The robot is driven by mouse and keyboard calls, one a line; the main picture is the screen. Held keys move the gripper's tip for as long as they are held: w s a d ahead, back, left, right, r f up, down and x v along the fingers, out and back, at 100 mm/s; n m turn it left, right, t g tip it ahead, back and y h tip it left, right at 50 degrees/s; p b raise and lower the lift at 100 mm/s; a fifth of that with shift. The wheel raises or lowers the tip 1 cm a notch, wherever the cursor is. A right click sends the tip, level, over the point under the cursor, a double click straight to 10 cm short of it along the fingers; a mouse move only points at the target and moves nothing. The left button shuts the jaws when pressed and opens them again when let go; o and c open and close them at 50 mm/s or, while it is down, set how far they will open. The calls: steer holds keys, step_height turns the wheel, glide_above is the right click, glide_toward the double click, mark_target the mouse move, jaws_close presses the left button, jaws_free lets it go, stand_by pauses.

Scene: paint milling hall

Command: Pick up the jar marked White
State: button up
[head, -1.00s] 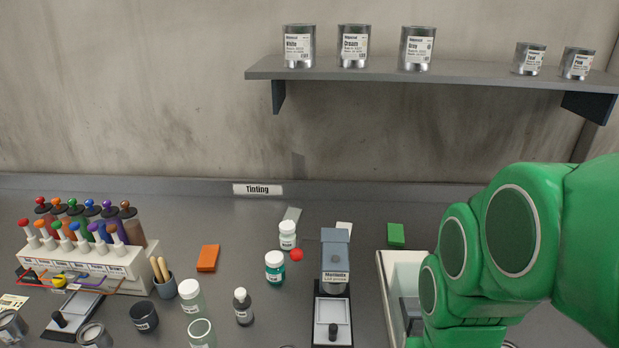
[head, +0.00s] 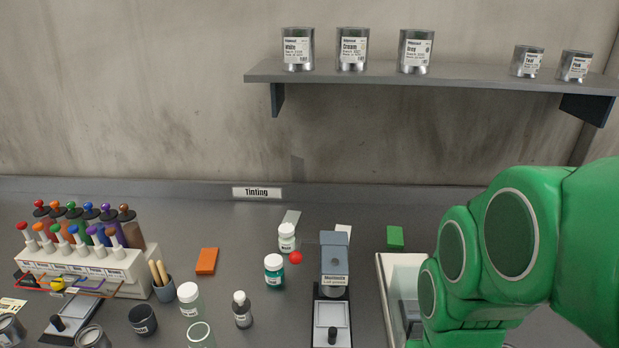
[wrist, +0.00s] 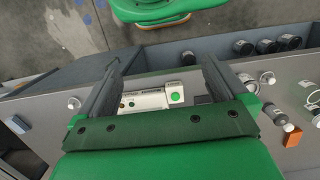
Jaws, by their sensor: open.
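A metal tin labelled White (head: 298,50) stands upright on the wall shelf, at the left of a row of tins. On the bench, a small white-lidded jar (head: 287,239) with pale contents carries a label too small to read surely. A similar jar with teal contents (head: 274,272) stands just in front of it. My gripper (wrist: 161,66) is open in the wrist view, with nothing held between its fingers. A white device with a green button (wrist: 160,98) shows beyond them. My gripper's fingers do not show in the head view.
The shelf (head: 440,82) also holds Cream (head: 352,50), Grey and smaller tins. A grey Multimix device (head: 334,265) stands right of the jars, with a red ball (head: 296,257) between. A bottle rack (head: 85,262) fills the bench's left. An orange block (head: 207,261) lies left of the jars.

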steer(key=shift+c, duration=0.3)
steer(key=shift+c, duration=1.3)
steer(key=shift+r, duration=0.1)
